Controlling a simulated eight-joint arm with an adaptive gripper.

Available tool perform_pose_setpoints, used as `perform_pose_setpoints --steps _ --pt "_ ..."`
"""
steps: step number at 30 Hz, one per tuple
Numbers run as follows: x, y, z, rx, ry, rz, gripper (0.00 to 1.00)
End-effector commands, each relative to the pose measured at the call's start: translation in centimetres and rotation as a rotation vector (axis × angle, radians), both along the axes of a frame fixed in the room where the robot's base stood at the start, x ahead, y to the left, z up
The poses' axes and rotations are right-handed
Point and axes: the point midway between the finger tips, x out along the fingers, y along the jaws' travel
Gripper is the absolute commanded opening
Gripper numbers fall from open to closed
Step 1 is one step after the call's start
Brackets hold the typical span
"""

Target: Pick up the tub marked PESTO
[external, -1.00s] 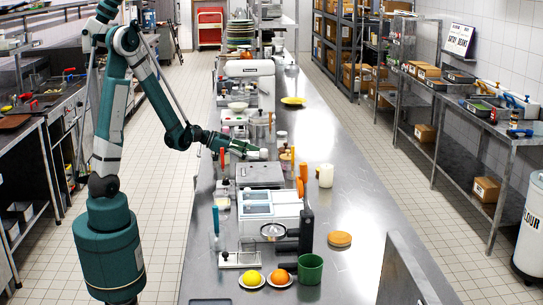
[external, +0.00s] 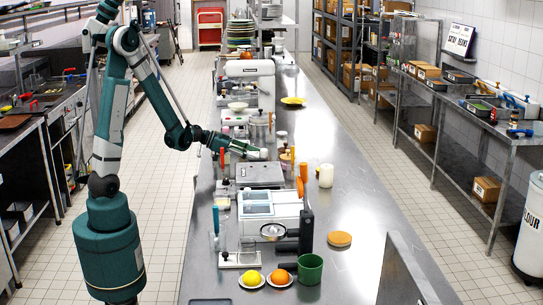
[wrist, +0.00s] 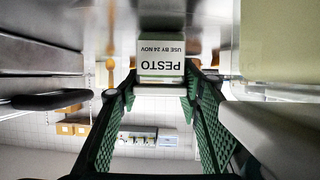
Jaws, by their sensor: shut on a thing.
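The tub marked PESTO (wrist: 161,62) is in the wrist view at the top centre, a pale tub whose label reads upside down, with "USE BY 24 NOV" on it. My gripper (wrist: 160,80) has its two green textured fingers on either side of the tub, shut on it. In the external view my gripper (external: 250,152) is low over the steel counter, reaching right. A small whitish shape (external: 263,154) shows at its fingertips; its label cannot be read there.
On the steel counter (external: 350,205), a grey flat-topped appliance (external: 260,174) stands just in front of my gripper. An orange-handled thing (external: 303,172) and a cream cylinder (external: 326,176) stand to the right. The counter's right side is mostly clear.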

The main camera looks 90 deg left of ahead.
Motion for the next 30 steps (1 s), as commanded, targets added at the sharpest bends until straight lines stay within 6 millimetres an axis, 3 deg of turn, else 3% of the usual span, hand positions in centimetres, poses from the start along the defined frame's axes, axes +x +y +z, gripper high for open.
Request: perform_pose_setpoints --steps 11,30 --pt "0.0 0.0 1.9 0.000 0.000 0.000 0.21" --pt "0.0 0.0 9.3 0.000 0.000 0.000 0.21"
